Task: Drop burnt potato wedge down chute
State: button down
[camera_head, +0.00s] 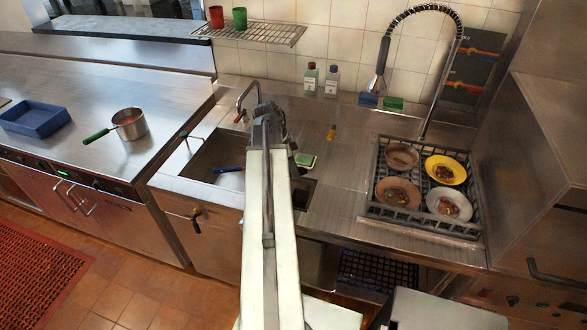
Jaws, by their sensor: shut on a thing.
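My arm reaches up the middle of the picture over the sink. My gripper (268,115) is at its far end, seen from behind, near the tap. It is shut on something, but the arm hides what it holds. I cannot make out a burnt potato wedge for certain. Several plates, including a yellow plate (458,165), lie in a black rack (375,212) on the right, with brown food scraps on them. A small orange-brown thing (332,132) is at the back of the counter, too small to name. I cannot pick out a chute opening.
A sink (205,160) with a tap (241,97) lies under my arm. A spring hose tap (385,50) stands behind the rack. A saucepan (131,124) and blue tray (35,118) sit on the left counter. Two bottles (332,80) stand by the wall. The counter between sink and rack is mostly clear.

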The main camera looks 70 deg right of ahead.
notch_tip(320, 180, down, 8)
jog(key=b, duration=0.7)
jog(key=shift+r, duration=0.25)
jog(key=c, duration=1)
grip_release()
jog(key=shift+r, duration=0.1)
jog(key=p+v, duration=0.7)
jog(key=v, duration=0.1)
